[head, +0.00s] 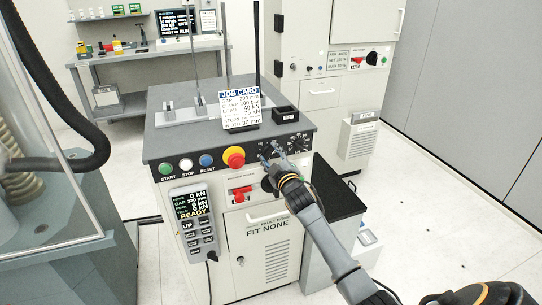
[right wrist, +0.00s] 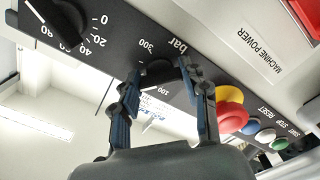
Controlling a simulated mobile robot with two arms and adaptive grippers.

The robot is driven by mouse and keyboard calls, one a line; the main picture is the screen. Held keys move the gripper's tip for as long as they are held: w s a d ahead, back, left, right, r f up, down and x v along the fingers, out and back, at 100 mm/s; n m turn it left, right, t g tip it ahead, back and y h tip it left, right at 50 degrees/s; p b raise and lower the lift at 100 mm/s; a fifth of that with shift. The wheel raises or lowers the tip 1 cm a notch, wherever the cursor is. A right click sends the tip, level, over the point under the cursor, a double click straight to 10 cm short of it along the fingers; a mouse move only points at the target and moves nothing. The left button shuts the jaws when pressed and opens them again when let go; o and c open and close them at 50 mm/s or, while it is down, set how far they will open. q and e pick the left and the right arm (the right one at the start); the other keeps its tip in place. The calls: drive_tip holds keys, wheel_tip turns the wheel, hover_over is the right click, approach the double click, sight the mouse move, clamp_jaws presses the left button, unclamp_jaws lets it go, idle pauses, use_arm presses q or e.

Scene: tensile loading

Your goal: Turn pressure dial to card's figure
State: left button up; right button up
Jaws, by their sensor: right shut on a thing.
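The job card (head: 240,108) stands on top of the console; its small clamp line appears to read 200 bar. The pressure dial (right wrist: 157,74) is a black knob on the dark front panel, marked bar, with 300 and 100 legible beside it. My right gripper (right wrist: 161,70) is shut on this knob, one finger on each side. The fingers hide part of the scale, and I cannot read the pointer's setting. In the head view my right gripper (head: 268,152) reaches the panel from the lower right and covers the dial. My left gripper is not in view.
A second dial (right wrist: 58,22) marked 0, 20, 40 is next to the pressure dial. On the other side are the red-yellow emergency stop (head: 234,157) and the blue reset button (head: 206,160). A pendant (head: 192,207) showing READY hangs on the console front.

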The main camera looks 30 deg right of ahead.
drive_tip(key=o, duration=1.2)
drive_tip(key=shift+c, duration=0.2)
drive_tip(key=v, duration=1.2)
drive_tip(key=shift+d+f, duration=0.1)
drive_tip(key=shift+f, duration=0.1)
